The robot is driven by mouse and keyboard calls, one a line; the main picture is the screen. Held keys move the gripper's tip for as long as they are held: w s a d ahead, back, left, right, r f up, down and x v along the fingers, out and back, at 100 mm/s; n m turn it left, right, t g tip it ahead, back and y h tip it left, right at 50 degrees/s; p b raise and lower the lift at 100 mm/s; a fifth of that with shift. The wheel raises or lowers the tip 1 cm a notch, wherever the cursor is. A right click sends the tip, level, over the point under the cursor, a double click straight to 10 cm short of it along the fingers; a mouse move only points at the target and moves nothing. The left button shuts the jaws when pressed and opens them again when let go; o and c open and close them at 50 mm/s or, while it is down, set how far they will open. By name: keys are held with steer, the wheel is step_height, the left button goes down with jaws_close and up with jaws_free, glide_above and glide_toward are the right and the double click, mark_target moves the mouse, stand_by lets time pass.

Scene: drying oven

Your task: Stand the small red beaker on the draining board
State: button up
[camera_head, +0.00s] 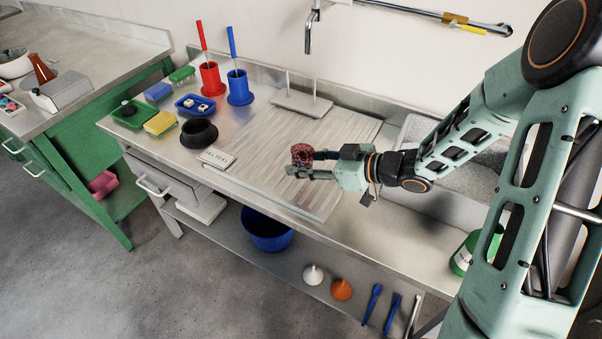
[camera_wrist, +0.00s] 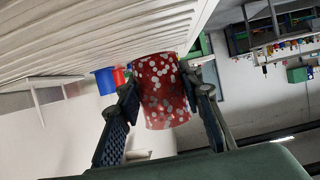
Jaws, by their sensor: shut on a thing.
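The small red beaker (camera_head: 302,154) with white spots is between the fingers of my gripper (camera_head: 311,162). In the wrist view the beaker (camera_wrist: 163,92) sits between both fingertips (camera_wrist: 165,97), which press on its sides. The draining board (camera_head: 262,150) is a pale ribbed panel on the bench, and the beaker is over its middle-right part in the head view. The ribbed board (camera_wrist: 90,38) also shows close to the beaker in the wrist view. I cannot tell whether the beaker touches the board or hangs just above it.
A small peg stand (camera_head: 300,104) is at the board's back. A black bowl (camera_head: 199,133) and a label card (camera_head: 216,158) are at its left. Red (camera_head: 210,80) and blue (camera_head: 239,88) brush holders stand behind. The board's left part is clear. A sink basin (camera_head: 415,135) lies right.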

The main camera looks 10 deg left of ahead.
mark_target(301, 181)
steer(key=f, duration=0.3)
steer(key=shift+w+a+f+b, duration=0.2)
steer(key=shift+w+a+b, duration=0.05)
steer(key=shift+w+b, duration=0.1)
steer(key=shift+f, duration=0.3)
steer(key=shift+f, duration=0.2)
steer(key=o, duration=1.2)
steer(key=shift+o, duration=0.2)
